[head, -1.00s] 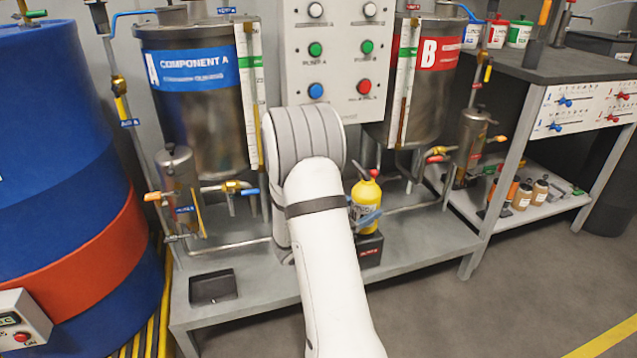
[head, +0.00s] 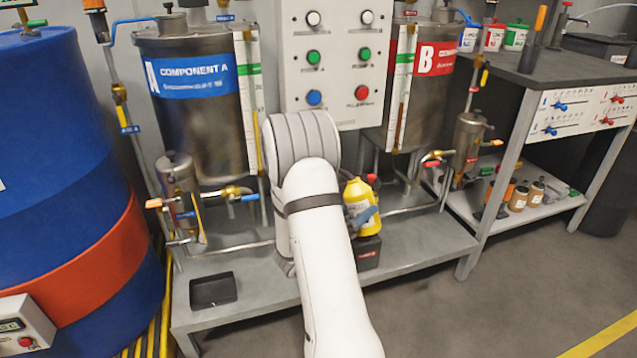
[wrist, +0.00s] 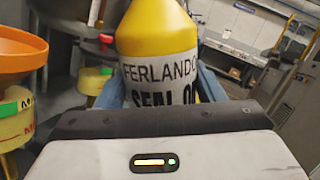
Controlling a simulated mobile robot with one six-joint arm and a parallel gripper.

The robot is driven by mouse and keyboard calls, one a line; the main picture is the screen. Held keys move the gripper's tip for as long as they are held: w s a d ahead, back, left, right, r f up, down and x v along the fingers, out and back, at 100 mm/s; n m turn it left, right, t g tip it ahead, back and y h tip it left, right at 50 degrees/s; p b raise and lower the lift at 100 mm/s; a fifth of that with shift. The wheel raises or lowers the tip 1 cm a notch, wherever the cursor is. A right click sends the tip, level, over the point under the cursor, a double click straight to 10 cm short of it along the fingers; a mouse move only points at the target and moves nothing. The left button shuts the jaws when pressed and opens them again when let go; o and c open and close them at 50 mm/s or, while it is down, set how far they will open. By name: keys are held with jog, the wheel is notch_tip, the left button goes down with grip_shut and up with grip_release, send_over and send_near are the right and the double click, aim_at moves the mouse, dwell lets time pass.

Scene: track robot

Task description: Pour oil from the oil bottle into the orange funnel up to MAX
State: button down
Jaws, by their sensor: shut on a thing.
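The yellow oil bottle (wrist: 157,32), with a white label, is held upright in the wrist view, with its top cut off. In the head view the oil bottle (head: 357,196) leans, and a red piece shows at its upper right. The blue fingers of my gripper (wrist: 155,92) are shut on its sides; my gripper (head: 364,217) is partly hidden by my arm in the head view. The orange funnel (wrist: 20,52) stands left of the bottle and apart from it, above a yellow body with a green mark and partial lettering. No oil stream shows.
A black box with a red label (head: 368,252) is on the grey bench below the bottle. A black tray (head: 213,290) lies at the bench's left. Tanks A (head: 205,110) and B (head: 425,95) stand behind. A blue drum (head: 60,140) is at far left.

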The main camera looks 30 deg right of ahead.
jog(key=n, duration=0.1)
jog(key=n+t, duration=0.1)
jog(key=n, duration=0.1)
jog(key=shift+w+a, duration=0.1)
jog(key=shift+w, duration=0.2)
jog(key=shift+s+f+n+t+p, duration=0.15)
jog(key=shift+n+t+p, duration=0.35)
jog(key=shift+n, duration=0.8)
jog(key=shift+s+n+t, duration=0.2)
jog(key=shift+n+t, duration=0.3)
jog(key=shift+n, duration=0.4)
jog(key=shift+r+n+p, duration=0.45)
jog(key=shift+n, duration=0.15)
jog(key=shift+s+r, duration=0.1)
jog(key=shift+r, duration=0.1)
jog(key=shift+r+n+t+p, duration=0.3)
jog(key=shift+n+t+p, duration=0.1)
jog(key=shift+n+p, duration=0.15)
